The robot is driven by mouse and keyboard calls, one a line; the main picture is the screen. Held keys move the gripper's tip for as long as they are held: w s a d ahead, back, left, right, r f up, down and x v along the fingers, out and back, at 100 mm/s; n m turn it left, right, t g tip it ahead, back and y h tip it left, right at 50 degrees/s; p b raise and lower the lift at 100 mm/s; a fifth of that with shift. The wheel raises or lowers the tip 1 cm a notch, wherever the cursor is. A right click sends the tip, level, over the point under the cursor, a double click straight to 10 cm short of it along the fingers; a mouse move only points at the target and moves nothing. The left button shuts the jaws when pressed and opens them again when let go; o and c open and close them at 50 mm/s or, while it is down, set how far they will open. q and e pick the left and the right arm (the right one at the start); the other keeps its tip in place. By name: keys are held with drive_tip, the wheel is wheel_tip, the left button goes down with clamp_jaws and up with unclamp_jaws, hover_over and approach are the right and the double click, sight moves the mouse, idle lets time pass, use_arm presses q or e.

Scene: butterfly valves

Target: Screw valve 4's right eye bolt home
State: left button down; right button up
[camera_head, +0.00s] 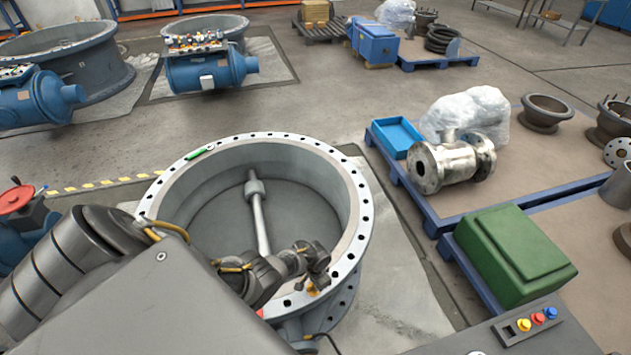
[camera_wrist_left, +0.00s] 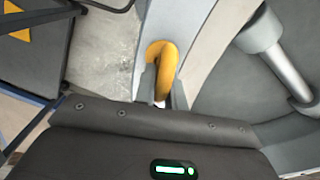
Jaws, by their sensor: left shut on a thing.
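The large butterfly valve (camera_head: 362,215) lies flat in the middle foreground, a grey ring with a drilled white flange and a shaft across its bore. I take it to be valve 4; no number can be read. The yellow eye bolt (camera_wrist_left: 166,62) stands at the flange between the fingers of my left gripper (camera_wrist_left: 164,95). In the head view my left gripper (camera_head: 314,281) is over the near right part of the flange, shut on the bolt. The bolt's lower end and its seat are hidden by the fingers. My right gripper is not in view.
A small green item (camera_head: 199,152) lies on the flange at the far left. Other valves stand at the back left.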

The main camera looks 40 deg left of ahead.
use_arm(q)
drive_tip(key=shift+m, duration=0.3)
idle(0.4)
drive_tip(key=c, duration=1.5)
unclamp_jaws()
drive_tip(key=shift+o, duration=0.2)
wheel_tip(320, 180, up, 10)
drive_tip(key=p, duration=0.4)
drive_tip(key=shift+p, duration=0.4)
drive_tip(key=shift+r, duration=0.4)
